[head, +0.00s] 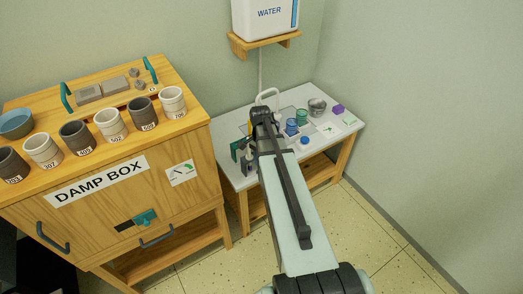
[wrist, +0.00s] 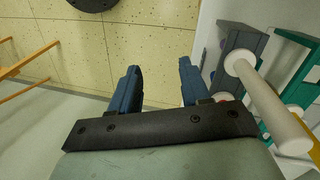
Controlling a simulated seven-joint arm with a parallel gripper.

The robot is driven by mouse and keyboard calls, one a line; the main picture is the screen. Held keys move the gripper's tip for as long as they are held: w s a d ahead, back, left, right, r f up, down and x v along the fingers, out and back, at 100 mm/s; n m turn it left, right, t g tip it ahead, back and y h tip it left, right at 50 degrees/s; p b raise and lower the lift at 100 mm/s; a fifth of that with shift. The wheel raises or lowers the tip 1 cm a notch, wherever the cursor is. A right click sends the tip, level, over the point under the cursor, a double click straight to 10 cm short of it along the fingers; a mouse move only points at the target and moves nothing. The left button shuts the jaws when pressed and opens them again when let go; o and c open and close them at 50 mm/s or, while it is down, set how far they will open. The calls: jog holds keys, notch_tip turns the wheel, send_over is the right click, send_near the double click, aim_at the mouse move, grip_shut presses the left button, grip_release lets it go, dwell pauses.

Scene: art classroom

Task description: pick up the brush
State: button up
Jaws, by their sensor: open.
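I cannot pick out a brush for certain in either view. In the wrist view my gripper (wrist: 160,75) is open, with its two dark blue fingers apart and nothing seen between them. Right of the fingers, a pale cylinder (wrist: 270,105) with a rounded end lies across a grey block (wrist: 238,45); a green frame (wrist: 285,95) and a yellow piece (wrist: 296,145) are beside it. In the head view my arm reaches over the white-topped table (head: 228,128) and hides part of it. A green piece (head: 238,150) shows left of the arm's end.
A wooden damp box (head: 110,195) with several numbered cups stands left. A water container (head: 265,18) sits on a wall shelf above.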

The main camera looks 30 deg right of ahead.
jog(key=w+d+r+m+t, duration=0.1)
jog(key=w+d+r, duration=0.25)
jog(key=r, duration=0.35)
jog(key=w+d+r+t, duration=0.15)
jog(key=w+r, duration=0.25)
jog(key=r, duration=0.4)
jog(key=shift+h, duration=0.4)
notch_tip(320, 180, down, 9)
jog(key=shift+w+r, duration=0.15)
jog(key=shift+w+a+f, duration=0.15)
jog(key=shift+f, duration=1.15)
jog(key=shift+w+a+f, duration=0.1)
jog(key=shift+a+f, duration=0.05)
jog(key=shift+f, duration=1.15)
jog(key=shift+c, duration=0.5)
grip_shut()
